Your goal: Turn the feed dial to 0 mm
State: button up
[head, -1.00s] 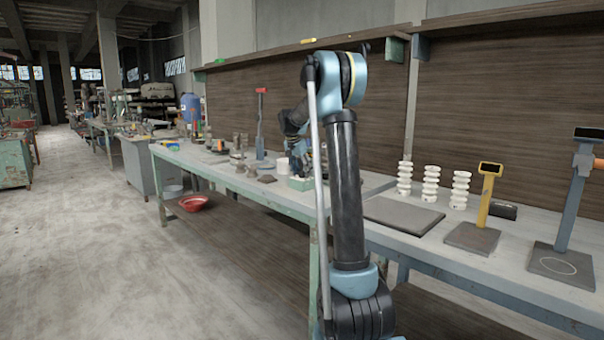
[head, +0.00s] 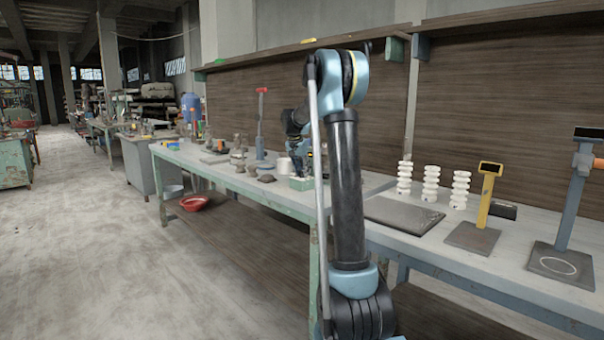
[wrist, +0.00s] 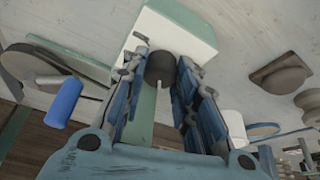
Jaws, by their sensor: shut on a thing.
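The feed dial is a small dark round knob (wrist: 160,66) with a pale pointer line, seen in the wrist view at the top middle. It sits on a green and white box (wrist: 180,30); the box's pale green body also shows in the head view (head: 301,184) on the bench. My gripper (wrist: 159,74) has its two blue fingers closed in on both sides of the knob and is shut on it. Any scale marks or numbers around the dial cannot be read. In the head view, my arm hides much of this spot.
A crank with a blue handle (wrist: 63,103) is left of my gripper in the wrist view. Brown clay pieces (wrist: 280,75) lie to the right. In the head view, white stacked insulators (head: 430,186), a yellow stand (head: 487,200) and a flat dark slab (head: 400,214) stand right of my arm.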

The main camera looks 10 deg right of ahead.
jog(key=n+y, duration=0.1)
jog(key=n, duration=0.2)
jog(key=n+t+y, duration=0.1)
jog(key=n, duration=0.3)
jog(key=shift+d+y, duration=0.15)
jog(key=shift+y, duration=0.15)
jog(key=n+y, duration=0.1)
jog(key=n, duration=0.2)
jog(key=n+y, duration=0.1)
jog(key=n, duration=0.2)
jog(key=shift+w+d+g, duration=0.1)
jog(key=shift+d+g, duration=0.1)
jog(key=shift+g, duration=0.1)
jog(key=shift+n, duration=0.4)
jog(key=o, duration=1.1)
jog(key=shift+y, duration=0.3)
jog(key=shift+c, duration=0.2)
jog(key=shift+r, duration=0.1)
jog(key=v, duration=1.1)
jog(key=shift+r, duration=0.35)
